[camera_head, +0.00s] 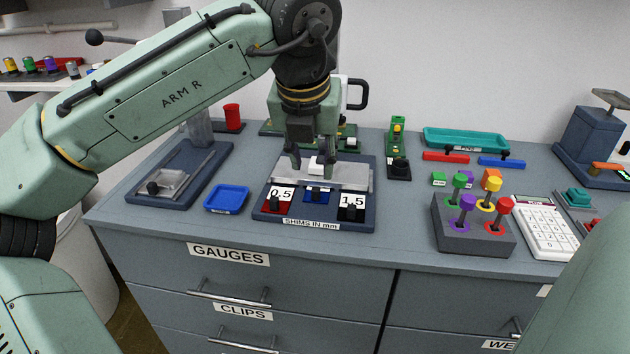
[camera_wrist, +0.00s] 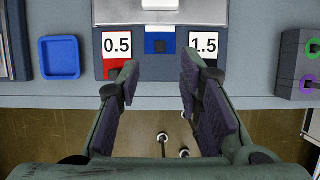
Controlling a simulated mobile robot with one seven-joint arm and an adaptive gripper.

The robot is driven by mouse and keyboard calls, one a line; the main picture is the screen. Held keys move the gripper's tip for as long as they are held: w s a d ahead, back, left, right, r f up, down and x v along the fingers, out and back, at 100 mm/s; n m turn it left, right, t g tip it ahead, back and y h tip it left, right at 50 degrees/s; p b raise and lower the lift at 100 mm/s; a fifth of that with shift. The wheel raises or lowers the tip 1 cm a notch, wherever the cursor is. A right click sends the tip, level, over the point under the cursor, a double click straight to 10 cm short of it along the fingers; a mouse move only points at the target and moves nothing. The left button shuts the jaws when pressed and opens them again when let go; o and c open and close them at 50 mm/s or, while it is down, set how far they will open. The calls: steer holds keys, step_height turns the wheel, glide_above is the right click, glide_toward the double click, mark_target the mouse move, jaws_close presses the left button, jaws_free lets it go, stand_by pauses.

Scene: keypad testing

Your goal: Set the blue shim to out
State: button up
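The shim holder (camera_head: 262,215), marked "SHIMS IN mm", sits on the counter with a red 0.5 shim (camera_head: 271,206), a blue shim (camera_head: 317,195) and a black 1.5 shim (camera_head: 350,213). The blue shim is in the middle slot, its knob set farther back than those of its neighbours. In the wrist view the blue shim (camera_wrist: 159,42) shows between the 0.5 and 1.5 labels; its white plate (camera_wrist: 160,4) is cut off at the top edge. My gripper (camera_head: 313,170) is open above the holder, with nothing visible between its fingers (camera_wrist: 160,72).
A blue tray (camera_head: 227,199) lies left of the holder. A dark tray (camera_head: 205,178) with a clear part is farther left. A joystick box (camera_head: 470,232) and a white calculator (camera_head: 545,228) stand to the right. The counter between holder and joystick box is clear.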

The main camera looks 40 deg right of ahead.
mark_target(316, 189)
steer(key=x, duration=0.8)
steer(key=shift+w+d+f, duration=0.1)
steer(key=shift+f, duration=0.1)
steer(key=shift+c, duration=0.5)
jaws_close()
